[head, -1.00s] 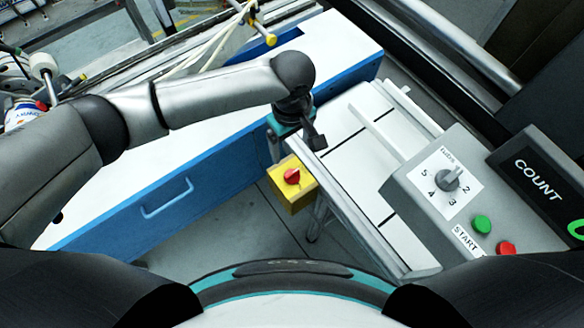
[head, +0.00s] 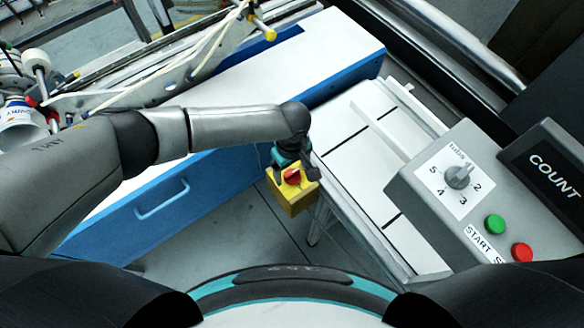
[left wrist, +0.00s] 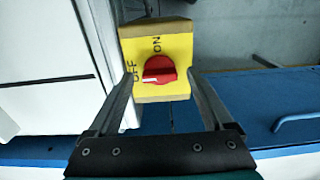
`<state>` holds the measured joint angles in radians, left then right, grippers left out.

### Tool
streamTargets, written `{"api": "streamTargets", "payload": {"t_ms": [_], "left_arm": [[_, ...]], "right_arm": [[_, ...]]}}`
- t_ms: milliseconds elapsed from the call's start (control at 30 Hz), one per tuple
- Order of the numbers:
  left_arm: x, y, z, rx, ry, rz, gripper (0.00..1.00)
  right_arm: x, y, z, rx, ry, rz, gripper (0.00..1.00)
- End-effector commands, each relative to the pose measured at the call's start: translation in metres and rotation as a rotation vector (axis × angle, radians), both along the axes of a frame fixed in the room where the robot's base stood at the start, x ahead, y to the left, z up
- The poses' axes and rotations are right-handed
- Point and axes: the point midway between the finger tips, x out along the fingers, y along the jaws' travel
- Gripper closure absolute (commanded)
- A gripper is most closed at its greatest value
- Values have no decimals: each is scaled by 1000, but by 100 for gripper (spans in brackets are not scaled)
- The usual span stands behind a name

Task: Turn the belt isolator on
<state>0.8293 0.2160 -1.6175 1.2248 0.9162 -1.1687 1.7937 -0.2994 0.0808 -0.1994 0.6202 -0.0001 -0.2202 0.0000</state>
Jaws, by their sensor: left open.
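The belt isolator is a yellow box (head: 294,200) with a red rotary knob (head: 292,176), on the side of the white-topped conveyor. In the left wrist view the box (left wrist: 183,47) bears the words OFF on the left and ON at the top. The white mark on the knob (left wrist: 159,67) lies nearly level, toward the OFF side. My left gripper (head: 296,171) is open at the box. In the left wrist view its fingers (left wrist: 160,74) stand on either side of the knob, with gaps showing. My right gripper is not in view.
A grey control panel (head: 430,185) with a numbered dial (head: 459,177), a green button (head: 495,224) and a red button (head: 521,252) stands at right. A COUNT display (head: 550,172) is beside it. A blue cabinet (head: 120,222) with a handle lies at left. Grey floor shows below.

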Motion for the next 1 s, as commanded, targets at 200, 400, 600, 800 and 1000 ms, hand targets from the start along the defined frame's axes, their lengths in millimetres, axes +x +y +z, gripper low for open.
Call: {"api": "streamTargets", "payload": {"t_ms": [200,400,600,800,1000], "left_arm": [[0,0,0,-1,1,0,27],[0,0,0,0,0,0,50],[0,0,0,0,0,1,72],[0,0,0,1,1,1,95],[0,0,1,0,1,-2,100]], "right_arm": [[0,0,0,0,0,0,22],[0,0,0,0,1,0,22],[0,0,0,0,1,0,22],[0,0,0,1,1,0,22],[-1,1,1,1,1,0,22]]}}
